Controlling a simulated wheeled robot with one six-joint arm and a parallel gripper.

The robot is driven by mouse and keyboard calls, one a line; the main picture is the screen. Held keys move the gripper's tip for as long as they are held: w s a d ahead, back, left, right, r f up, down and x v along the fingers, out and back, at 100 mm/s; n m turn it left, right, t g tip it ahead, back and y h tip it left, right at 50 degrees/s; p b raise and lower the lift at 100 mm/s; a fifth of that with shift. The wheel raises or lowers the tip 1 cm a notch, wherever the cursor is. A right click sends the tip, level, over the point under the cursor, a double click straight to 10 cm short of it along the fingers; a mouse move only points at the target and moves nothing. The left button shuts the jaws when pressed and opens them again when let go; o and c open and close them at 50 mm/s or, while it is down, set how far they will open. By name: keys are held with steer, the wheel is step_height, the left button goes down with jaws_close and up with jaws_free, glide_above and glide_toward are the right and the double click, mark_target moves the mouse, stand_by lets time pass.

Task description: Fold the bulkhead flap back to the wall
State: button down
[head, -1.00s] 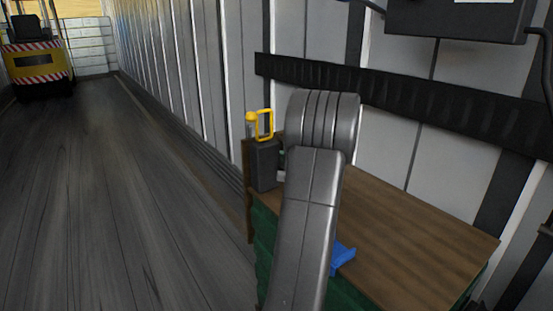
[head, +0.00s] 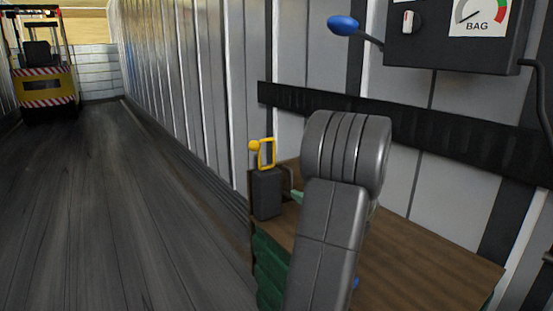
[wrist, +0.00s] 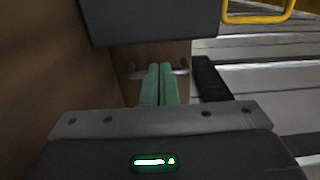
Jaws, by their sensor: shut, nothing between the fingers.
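A brown wooden panel (head: 430,250) runs along the wall in the head view; I take it as the flap but cannot be sure. A dark box (head: 266,192) with a yellow loop (head: 266,153) stands at its far end. In the wrist view my gripper (wrist: 160,70) has its green fingers together, with nothing between them. They point at a metal bar (wrist: 180,70) on a brown board (wrist: 125,85), with the dark block (wrist: 150,22) above. Whether the fingertips touch the bar is unclear. In the head view my arm hides much of the panel.
A control box with a dial (head: 455,45) and a blue-knobbed lever (head: 343,24) hang on the wall. A black rail (head: 430,125) runs below. Green material (head: 270,265) shows under the panel. The floor (head: 120,200) at left is clear up to a yellow truck (head: 45,85).

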steer(key=x, duration=0.7)
steer(key=d+x, duration=0.1)
steer(key=x, duration=0.2)
steer(key=shift+w+a+b, duration=0.15)
steer(key=shift+w+b, duration=0.15)
steer(key=shift+w, duration=0.35)
